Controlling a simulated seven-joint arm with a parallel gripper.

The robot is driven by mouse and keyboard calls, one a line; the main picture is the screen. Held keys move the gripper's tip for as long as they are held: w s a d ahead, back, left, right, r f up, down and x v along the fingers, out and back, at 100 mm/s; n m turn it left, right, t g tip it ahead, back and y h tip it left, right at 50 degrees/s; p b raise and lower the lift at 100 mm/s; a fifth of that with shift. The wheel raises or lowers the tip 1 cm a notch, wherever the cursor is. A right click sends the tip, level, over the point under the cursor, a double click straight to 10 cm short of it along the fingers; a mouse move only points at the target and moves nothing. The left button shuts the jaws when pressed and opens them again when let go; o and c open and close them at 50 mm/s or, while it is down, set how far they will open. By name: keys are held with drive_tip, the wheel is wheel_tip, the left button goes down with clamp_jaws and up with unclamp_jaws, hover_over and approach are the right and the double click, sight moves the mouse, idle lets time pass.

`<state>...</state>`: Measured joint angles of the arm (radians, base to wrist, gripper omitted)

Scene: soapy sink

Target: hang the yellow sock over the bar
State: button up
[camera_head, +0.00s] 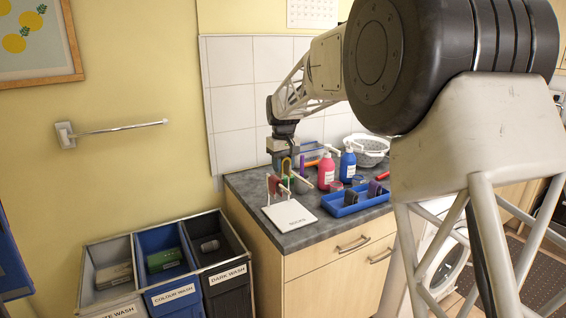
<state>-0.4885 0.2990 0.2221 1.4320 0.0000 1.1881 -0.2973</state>
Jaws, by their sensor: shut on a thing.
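My gripper (284,152) is over the back left of the grey counter, pointing down. It is shut on the yellow sock (286,166), which shows as a small yellow arch just below the jaws. Below it is a small pale rack with a red piece (273,184) and a green piece (286,182) at it. I cannot tell whether the yellow sock touches the rack. A chrome bar (122,129) sticks out from the yellow wall at left, empty.
A pink bottle (326,172), a blue bottle (348,165) and a blue tray (350,203) stand right of the rack. A grey basket (366,150) is behind. Labelled wash bins (168,265) stand on the floor at left. My arm hides the right side.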

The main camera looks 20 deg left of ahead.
sight(283, 187)
drive_tip(key=shift+f, duration=4.85)
drive_tip(key=o, duration=1)
drive_tip(key=shift+r, duration=3.85)
drive_tip(key=shift+d, duration=0.1)
